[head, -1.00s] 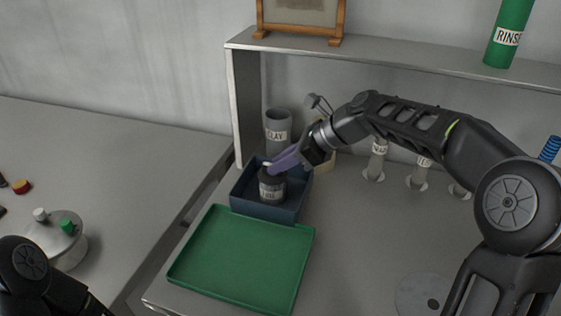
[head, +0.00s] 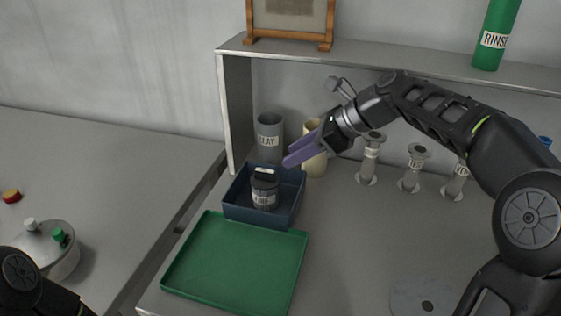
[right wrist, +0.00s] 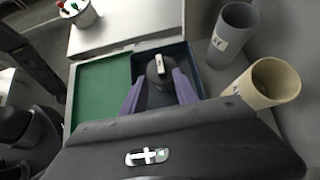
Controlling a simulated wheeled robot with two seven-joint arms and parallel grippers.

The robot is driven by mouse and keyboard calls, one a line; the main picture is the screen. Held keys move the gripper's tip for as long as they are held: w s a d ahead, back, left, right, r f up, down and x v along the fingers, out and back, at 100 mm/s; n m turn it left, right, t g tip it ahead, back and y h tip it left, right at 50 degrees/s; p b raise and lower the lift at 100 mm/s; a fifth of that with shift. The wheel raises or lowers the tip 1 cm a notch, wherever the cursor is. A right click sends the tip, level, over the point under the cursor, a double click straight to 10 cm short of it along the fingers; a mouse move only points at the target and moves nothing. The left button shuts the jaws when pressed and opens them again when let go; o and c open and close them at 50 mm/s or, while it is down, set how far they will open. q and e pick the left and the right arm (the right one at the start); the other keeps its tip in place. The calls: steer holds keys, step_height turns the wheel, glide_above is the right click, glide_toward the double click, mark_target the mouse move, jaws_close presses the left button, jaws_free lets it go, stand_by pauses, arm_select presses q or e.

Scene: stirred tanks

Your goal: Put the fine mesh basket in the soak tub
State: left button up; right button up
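The fine mesh basket (head: 264,190), a dark cylinder with a pale label band and a light-topped handle, stands upright inside the blue soak tub (head: 237,207). The label is too small to read surely. In the right wrist view the basket (right wrist: 159,74) shows in the tub (right wrist: 199,78), beyond my fingertips. My right gripper (head: 293,157) has purple fingers, spread apart and empty, above and to the right of the basket. It also shows in the right wrist view (right wrist: 158,90). My left gripper is out of view; only part of its arm shows at lower left.
A green tray (head: 236,262) lies in front of the tub. A grey CLAY cylinder (head: 269,138) and a cream cylinder (head: 315,158) stand behind. Several labelled grey pieces stand right, under the shelf (head: 400,72). A lidded pot (head: 48,250) is on the left table.

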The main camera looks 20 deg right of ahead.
steer(key=shift+v, duration=2.1)
steer(key=shift+f, duration=0.1)
